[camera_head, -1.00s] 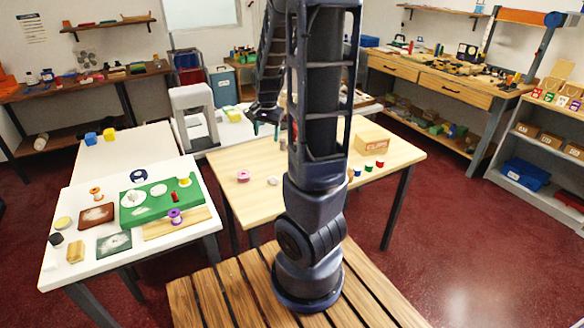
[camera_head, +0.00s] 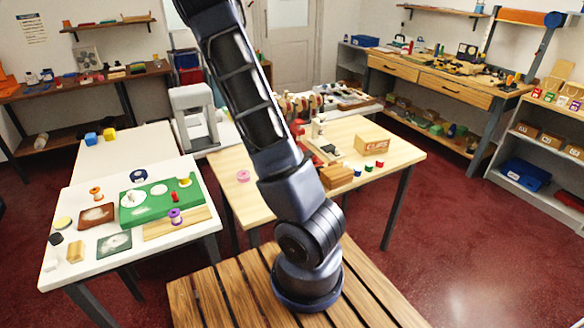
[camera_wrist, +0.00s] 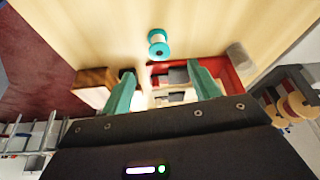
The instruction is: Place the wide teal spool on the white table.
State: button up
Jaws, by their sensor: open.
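A teal spool (camera_wrist: 158,44) with a pale middle sits on a light wood surface in the wrist view, ahead of my gripper (camera_wrist: 160,70). My gripper is open, with its two teal fingers apart and nothing between them. In the head view, I cannot pick out the teal spool, and my arm covers part of the wood table (camera_head: 390,150). My gripper is out of the head view. The white table (camera_head: 90,180) stands at the left.
The white table holds a green board (camera_head: 138,217), a purple spool (camera_head: 175,216) and an orange spool (camera_head: 96,193). In the wrist view, a wooden block (camera_wrist: 95,86) lies left, with a red tray (camera_wrist: 243,68) and grey cylinder (camera_wrist: 240,57) right.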

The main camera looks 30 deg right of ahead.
jog(key=shift+x, duration=5.5)
jog(key=shift+d, duration=0.1)
jog(key=c, duration=1.1)
jog(key=shift+r, duration=0.1)
notch_tip(320, 180, up, 20)
jog(key=n+t+y, duration=0.4)
jog(key=n, duration=1.2)
send_over(229, 165)
jog(key=s+d, duration=0.1)
jog(key=s, duration=0.1)
notch_tip(229, 165, down, 18)
jog(key=shift+s+r, duration=0.1)
jog(key=shift+s, duration=0.05)
jog(key=shift+a, duration=0.35)
